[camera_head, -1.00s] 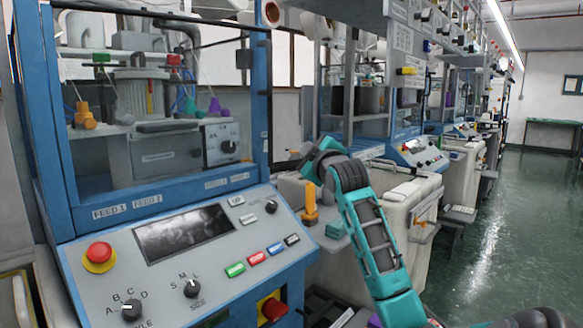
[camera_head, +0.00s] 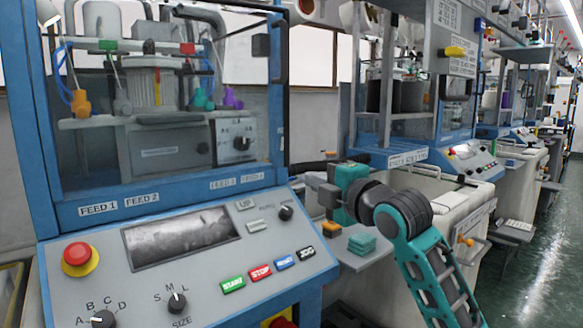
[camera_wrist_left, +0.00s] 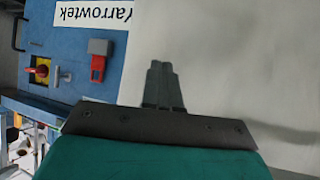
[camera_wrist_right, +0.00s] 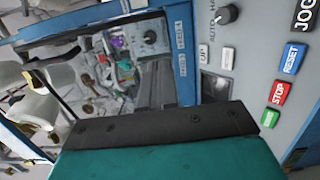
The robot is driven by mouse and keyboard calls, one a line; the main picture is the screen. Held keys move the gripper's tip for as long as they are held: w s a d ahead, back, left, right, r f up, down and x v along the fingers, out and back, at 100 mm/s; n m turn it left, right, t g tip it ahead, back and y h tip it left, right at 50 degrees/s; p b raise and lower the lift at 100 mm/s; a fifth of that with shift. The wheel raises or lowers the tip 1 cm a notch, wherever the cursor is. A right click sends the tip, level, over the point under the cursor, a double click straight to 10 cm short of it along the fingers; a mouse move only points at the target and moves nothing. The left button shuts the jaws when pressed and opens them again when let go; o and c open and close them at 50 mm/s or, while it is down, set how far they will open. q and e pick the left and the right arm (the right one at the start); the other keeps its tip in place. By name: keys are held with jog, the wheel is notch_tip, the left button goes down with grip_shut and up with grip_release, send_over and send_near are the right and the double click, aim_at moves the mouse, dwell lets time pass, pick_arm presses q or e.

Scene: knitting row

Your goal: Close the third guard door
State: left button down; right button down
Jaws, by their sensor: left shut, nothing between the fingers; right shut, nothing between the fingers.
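The nearest knitting machine has a guard door with a clear window in a blue frame (camera_head: 277,120) and a dark handle (camera_head: 281,48). It appears to stand across the front of the machine; whether it is fully shut I cannot tell. More machines recede to the right, and their guard doors are small or partly hidden. No number shows which door is third. My right gripper (camera_head: 320,187) is shut and empty, right of the nearest control panel. It also shows in the right wrist view (camera_wrist_right: 157,85). My left gripper (camera_wrist_left: 162,85) is shut and empty, outside the head view.
The nearest control panel (camera_head: 140,285) juts forward with a red stop button (camera_head: 77,254), knobs and coloured keys. Teal pieces (camera_head: 362,243) lie on a small shelf beside my right arm. A pale bin (camera_head: 440,190) stands behind it. Green aisle floor (camera_head: 540,260) is open at right.

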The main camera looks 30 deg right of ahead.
send_near(273, 163)
jog(key=w, duration=0.5)
pick_arm(q)
jog(key=shift+s+a+f, duration=0.25)
pick_arm(e)
jog(key=shift+w+d, duration=0.1)
jog(key=shift+w, duration=0.8)
pick_arm(q)
jog(key=shift+w+r, duration=0.1)
